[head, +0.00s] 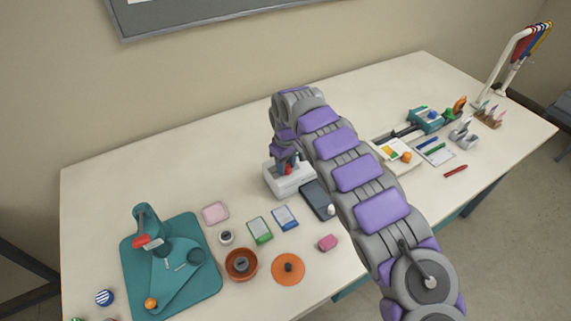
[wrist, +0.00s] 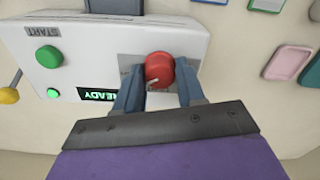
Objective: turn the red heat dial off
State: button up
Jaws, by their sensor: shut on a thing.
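The red heat dial (wrist: 159,70) sits on the face of a white laminator (wrist: 85,35). In the wrist view the laminator appears upside down, with a green START button (wrist: 49,57), a small green light and a lit READY display (wrist: 108,95). My gripper (wrist: 159,85) has one finger on each side of the dial and is shut on it. A pale mark line shows on the dial's near edge; its setting label is partly hidden. In the head view the laminator (head: 290,183) stands mid-table, with my gripper (head: 287,165) at it and my arm partly covering it.
A dark tablet-like pad (head: 318,199) lies right beside the laminator. Cards, a pink block (head: 327,242), an orange disc (head: 288,268) and a brown bowl (head: 241,264) lie in front. A teal mat (head: 172,298) is at left. The table's back left is clear.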

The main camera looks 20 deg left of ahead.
jog(key=shift+c, duration=1.2)
jog(key=shift+r+p, duration=0.1)
jog(key=shift+p, duration=0.2)
jog(key=shift+r+n+p, duration=0.1)
jog(key=shift+n+p, duration=0.8)
jog(key=shift+p, duration=0.1)
jog(key=shift+n+p, duration=2.05)
jog(key=shift+n, duration=0.35)
jog(key=shift+w, duration=0.1)
jog(key=o, duration=1)
jog(key=shift+a+f, duration=0.1)
jog(key=shift+f, duration=0.15)
jog(key=shift+o, duration=0.2)
